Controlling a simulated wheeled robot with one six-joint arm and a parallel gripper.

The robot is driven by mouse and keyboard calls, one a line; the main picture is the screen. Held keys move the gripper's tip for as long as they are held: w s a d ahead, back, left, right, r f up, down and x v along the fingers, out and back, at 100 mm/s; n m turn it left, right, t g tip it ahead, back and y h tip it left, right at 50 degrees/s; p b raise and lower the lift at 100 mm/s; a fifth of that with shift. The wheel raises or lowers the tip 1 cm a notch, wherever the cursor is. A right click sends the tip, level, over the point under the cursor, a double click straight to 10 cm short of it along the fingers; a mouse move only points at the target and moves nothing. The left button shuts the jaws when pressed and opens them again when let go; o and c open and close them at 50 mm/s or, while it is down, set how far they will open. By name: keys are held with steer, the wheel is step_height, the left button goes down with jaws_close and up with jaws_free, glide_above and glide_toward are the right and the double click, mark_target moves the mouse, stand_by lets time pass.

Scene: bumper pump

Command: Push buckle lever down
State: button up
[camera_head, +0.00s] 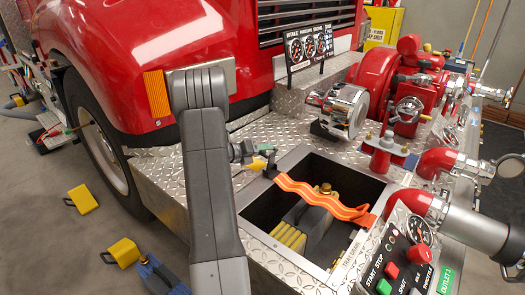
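An orange strap (318,197) with yellow stripes runs across the open top of a deck compartment (262,225). Near its left end is a small yellow piece (257,164), which looks like the buckle lever; its angle is too small to read. My grey arm link stands in front and covers the area to its left. What looks like my gripper (264,151) shows as a small grey and green end just beyond the link, close to the yellow piece. I cannot tell whether they touch. The fingers are too small to read.
The compartment holds a dark case (305,222) and yellow items. A control panel (402,262) with buttons and red pipes (437,162) stand at right. A chrome cylinder (343,108) and gauge panel (309,46) are behind. The red truck body (150,50) rises at left.

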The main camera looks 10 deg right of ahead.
jaws_close()
